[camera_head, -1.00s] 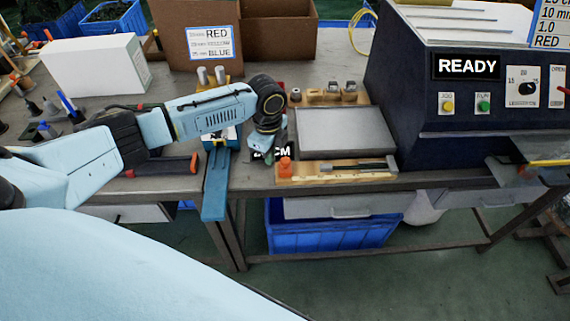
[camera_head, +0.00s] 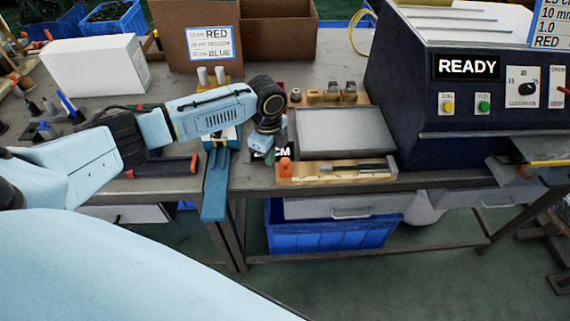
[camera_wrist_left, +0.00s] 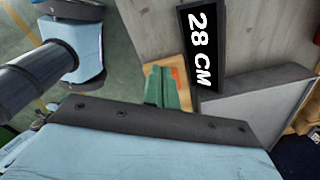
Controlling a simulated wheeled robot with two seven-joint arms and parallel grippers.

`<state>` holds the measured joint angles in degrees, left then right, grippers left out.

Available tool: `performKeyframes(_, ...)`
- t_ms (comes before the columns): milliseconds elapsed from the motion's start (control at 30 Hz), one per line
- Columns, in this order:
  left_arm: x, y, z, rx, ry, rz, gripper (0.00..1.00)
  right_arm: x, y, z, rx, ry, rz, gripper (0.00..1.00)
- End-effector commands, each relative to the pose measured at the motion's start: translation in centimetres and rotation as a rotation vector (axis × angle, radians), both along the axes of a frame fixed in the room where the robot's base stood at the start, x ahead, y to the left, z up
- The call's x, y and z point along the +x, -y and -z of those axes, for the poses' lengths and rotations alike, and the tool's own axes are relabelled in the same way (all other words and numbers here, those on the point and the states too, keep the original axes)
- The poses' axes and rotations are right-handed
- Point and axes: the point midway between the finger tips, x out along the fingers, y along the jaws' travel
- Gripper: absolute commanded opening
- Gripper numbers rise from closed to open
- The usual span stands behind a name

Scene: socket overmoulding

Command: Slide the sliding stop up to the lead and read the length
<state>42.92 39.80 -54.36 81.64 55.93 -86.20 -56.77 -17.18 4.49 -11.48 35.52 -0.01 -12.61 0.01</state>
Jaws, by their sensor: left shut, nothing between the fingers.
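A wooden measuring board (camera_head: 312,179) lies along the table's front edge. A small orange block (camera_head: 285,167), which looks like the sliding stop, stands at its left end. A grey bar (camera_head: 350,168) lies along the board to the right, apart from the block; I cannot tell the lead for certain. My left gripper (camera_head: 262,158) is low beside the board's left end, just left of the orange block. In the left wrist view its green fingers (camera_wrist_left: 160,88) are together and empty, with orange partly hidden behind them. A black display (camera_wrist_left: 199,47) reads 28 CM. My right gripper is out of view.
A grey flat plate (camera_head: 345,130) lies behind the board. A dark machine (camera_head: 415,85) reading READY stands to the right. A blue fixture (camera_head: 215,185) juts over the table edge to the left. Cardboard boxes (camera_head: 280,35) stand at the back.

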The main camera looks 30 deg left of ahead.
Motion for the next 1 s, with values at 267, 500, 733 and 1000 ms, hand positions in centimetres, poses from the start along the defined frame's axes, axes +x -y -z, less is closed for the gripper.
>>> performKeyframes(267,0.0,0.0,0.0,0.000,0.000,0.000,0.00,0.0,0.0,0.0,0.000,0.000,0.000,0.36)
performKeyframes(500,0.0,0.0,0.0,0.000,0.000,0.000,0.00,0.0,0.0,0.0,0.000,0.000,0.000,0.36)
performKeyframes(733,0.0,0.0,0.5,0.000,-0.001,0.000,0.00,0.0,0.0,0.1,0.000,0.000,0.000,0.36)
performKeyframes(1000,0.0,0.0,1.9,0.000,-0.001,0.000,0.00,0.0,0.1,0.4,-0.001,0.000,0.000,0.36)
